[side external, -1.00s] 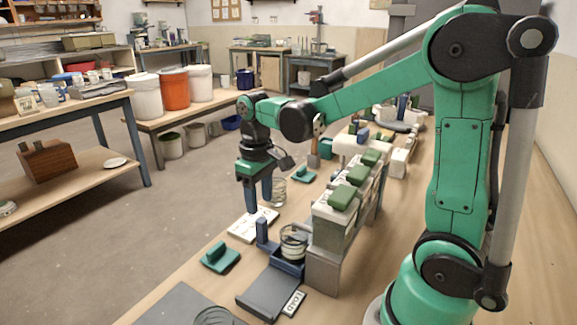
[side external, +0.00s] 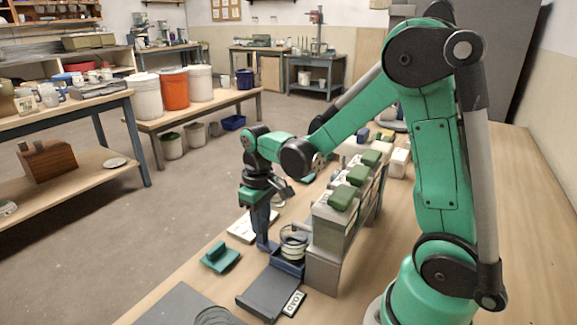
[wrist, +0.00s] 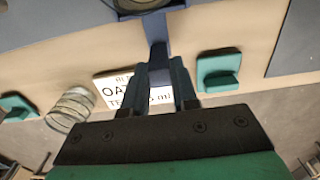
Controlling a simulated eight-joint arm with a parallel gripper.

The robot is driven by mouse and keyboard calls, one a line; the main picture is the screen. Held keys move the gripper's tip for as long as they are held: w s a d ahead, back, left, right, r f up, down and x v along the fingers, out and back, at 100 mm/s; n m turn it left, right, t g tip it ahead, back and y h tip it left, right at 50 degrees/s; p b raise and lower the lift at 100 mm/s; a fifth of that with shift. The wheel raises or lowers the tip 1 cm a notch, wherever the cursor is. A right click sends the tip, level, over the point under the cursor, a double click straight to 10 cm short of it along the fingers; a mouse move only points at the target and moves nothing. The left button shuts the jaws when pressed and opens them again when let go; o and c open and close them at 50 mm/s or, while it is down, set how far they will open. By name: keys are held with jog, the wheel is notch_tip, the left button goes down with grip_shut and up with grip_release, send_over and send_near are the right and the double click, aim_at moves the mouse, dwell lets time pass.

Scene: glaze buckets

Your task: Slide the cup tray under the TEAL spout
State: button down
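The cup tray (side external: 288,265) is a small blue tray with an upright blue handle, at the front left corner of the dispenser row. A clear ringed cup (side external: 293,242) stands in it. In the wrist view the handle (wrist: 158,62) shows between my finger tips, and the tray's edge and cup base are at the top. My gripper (side external: 262,240) points down at the handle. The fingers (wrist: 160,85) flank it closely; I cannot tell whether they press on it. Green-topped dispensers (side external: 343,197) stand in a row along the bench. No spout colour is readable.
A white card (wrist: 135,92) with partly hidden print lies behind the handle. A teal block (side external: 220,257) lies left of the tray. A dark pad (side external: 268,293) and a LOAD label (side external: 293,303) are in front. Another clear ringed vessel (wrist: 70,108) shows in the wrist view.

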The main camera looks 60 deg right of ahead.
jog(key=shift+d, duration=3.75)
jog(key=c, duration=0.8)
grip_release()
jog(key=shift+o, duration=0.2)
notch_tip(320, 180, up, 7)
